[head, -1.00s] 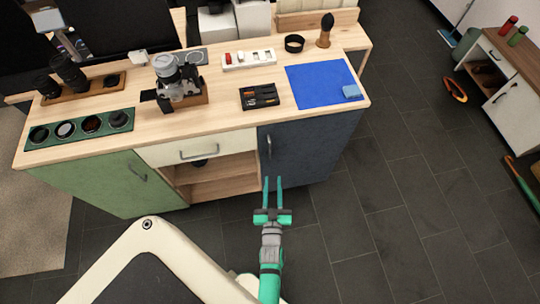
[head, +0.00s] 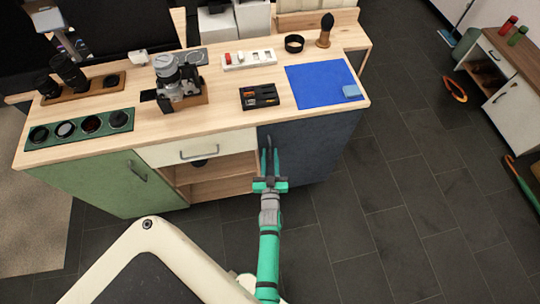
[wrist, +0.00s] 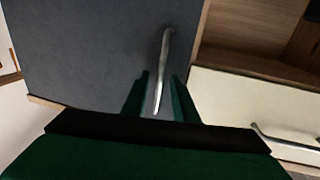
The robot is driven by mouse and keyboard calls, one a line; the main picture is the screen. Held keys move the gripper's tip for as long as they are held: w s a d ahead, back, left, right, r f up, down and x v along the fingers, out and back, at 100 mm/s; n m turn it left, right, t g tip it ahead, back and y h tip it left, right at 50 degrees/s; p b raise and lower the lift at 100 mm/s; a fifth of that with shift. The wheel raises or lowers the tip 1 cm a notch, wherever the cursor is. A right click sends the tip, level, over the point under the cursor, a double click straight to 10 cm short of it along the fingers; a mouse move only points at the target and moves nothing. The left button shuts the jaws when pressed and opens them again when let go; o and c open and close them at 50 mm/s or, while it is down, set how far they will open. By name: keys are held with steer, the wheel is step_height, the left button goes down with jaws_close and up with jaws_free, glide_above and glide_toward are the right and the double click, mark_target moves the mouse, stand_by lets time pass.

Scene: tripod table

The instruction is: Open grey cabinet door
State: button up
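The grey cabinet door (head: 318,148) is dark blue-grey and shut, on the right of the wooden cabinet. It fills the upper left of the wrist view (wrist: 85,50). Its metal bar handle (wrist: 165,60) stands near the door's edge beside the open shelf. My gripper (head: 270,153) is at the handle, with its green fingers pointing at the door. In the wrist view my gripper (wrist: 159,78) has its fingers apart, one on each side of the handle, with gaps showing. In the head view the fingers mostly hide the handle.
A cream drawer (head: 197,148) with a handle sits above an open shelf (head: 222,180), left of the door. A green door (head: 110,183) is farther left. A camera (head: 180,80) and a blue mat (head: 318,86) lie on top.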

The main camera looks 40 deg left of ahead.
jaws_close()
stand_by(1.5)
